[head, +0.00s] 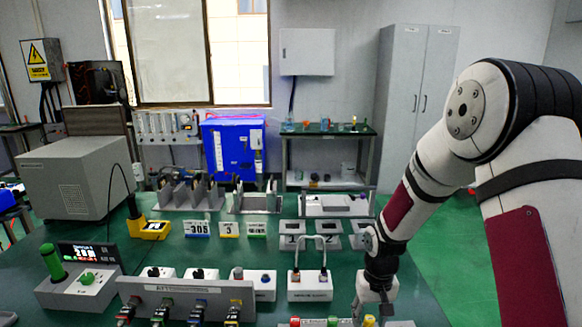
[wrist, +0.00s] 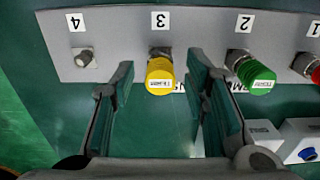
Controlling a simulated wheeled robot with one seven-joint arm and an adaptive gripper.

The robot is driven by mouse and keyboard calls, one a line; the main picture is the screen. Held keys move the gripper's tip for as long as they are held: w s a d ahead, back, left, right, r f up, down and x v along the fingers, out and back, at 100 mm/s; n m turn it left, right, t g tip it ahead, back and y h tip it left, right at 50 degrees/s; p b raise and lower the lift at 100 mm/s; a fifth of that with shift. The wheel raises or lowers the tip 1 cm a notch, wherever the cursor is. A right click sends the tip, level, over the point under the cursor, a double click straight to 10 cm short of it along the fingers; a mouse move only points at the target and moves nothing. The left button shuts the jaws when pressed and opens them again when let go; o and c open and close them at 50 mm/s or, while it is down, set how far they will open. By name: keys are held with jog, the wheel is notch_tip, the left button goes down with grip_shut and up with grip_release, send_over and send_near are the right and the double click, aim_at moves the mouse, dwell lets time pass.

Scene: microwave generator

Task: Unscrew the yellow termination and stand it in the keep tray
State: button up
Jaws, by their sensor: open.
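The yellow termination (wrist: 160,77) is on the connector marked 3 of a grey panel (wrist: 120,35). In the head view its yellow top (head: 369,321) shows at the bottom edge, below my gripper (head: 372,298). In the wrist view my gripper (wrist: 160,88) is open, with one finger on each side of the yellow termination and a gap on both sides. The green termination (wrist: 256,78) is on connector 2, right of the right finger. I cannot tell which object is the keep tray.
A red termination (wrist: 314,74) is on connector 1; connector 4 (wrist: 85,58) is bare. In the head view a box with a looped cable (head: 309,285) and an attenuator panel (head: 187,299) stand left of my gripper. Holders (head: 255,203) stand farther back.

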aim_at(370, 319)
jog(key=shift+f, duration=0.5)
jog(key=shift+c, duration=0.6)
dwell(0.3)
grip_shut()
jog(key=shift+r, duration=0.1)
jog(key=shift+r+p, duration=1.3)
jog(key=shift+r, duration=1.65)
